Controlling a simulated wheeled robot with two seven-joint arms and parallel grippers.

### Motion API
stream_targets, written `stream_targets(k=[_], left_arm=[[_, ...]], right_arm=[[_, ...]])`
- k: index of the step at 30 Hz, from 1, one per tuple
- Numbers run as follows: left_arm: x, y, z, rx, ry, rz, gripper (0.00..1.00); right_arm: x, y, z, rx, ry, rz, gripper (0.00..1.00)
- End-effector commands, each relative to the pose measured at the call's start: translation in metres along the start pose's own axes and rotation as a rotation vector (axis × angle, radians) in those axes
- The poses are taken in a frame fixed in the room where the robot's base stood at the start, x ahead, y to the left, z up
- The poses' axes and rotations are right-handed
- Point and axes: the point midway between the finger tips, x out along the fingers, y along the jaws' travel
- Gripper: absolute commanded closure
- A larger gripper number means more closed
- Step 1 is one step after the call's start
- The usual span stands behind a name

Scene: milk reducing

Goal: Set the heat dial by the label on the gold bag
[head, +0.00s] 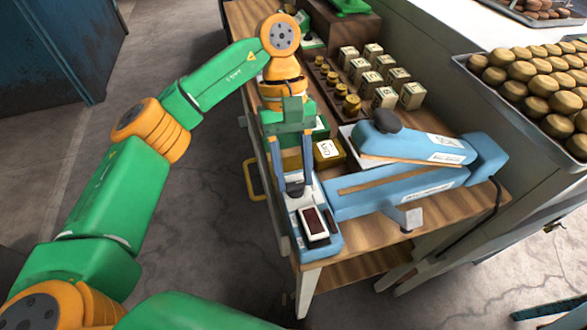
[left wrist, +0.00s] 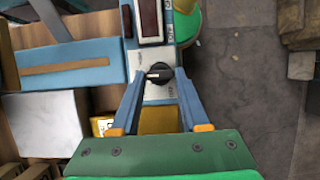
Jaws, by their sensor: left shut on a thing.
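The blue sealing machine (head: 400,190) lies on the wooden bench, with a pale control panel at its near left end. The black heat dial (left wrist: 159,73) sits on that panel in the left wrist view, with small markings around it that I cannot read. My left gripper (head: 295,190) points down over the panel and is shut on the dial, a fingertip on each side. My right gripper is out of view.
A dark red display window (head: 314,222) is beside the dial on the panel. Several small labelled boxes (head: 385,97) and gold weights (head: 352,105) stand farther back. A tray of brown rounds (head: 520,72) is at the right. Open floor lies left of the bench.

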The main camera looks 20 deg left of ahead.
Motion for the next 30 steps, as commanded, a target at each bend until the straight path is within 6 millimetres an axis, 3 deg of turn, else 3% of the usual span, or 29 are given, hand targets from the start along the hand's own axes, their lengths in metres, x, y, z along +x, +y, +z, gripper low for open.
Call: stream_targets(k=[2,3,4,13,22,30], left_arm=[[0.000,0.000,0.000,0.000,0.001,0.000,1.00],[0.000,0.000,0.000,-0.001,0.001,0.000,0.50],[0.000,0.000,0.000,-0.001,0.001,0.000,0.43],[-0.002,0.000,0.000,-0.001,0.001,0.000,0.43],[-0.064,0.001,0.002,-0.004,0.002,0.001,0.43],[-0.071,0.000,0.000,0.000,0.000,0.000,0.43]], right_arm=[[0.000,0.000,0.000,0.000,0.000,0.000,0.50],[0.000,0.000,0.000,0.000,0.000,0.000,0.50],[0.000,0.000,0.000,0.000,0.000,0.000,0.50],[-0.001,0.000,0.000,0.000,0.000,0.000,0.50],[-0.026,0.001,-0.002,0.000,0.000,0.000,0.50],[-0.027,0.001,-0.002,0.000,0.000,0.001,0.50]])
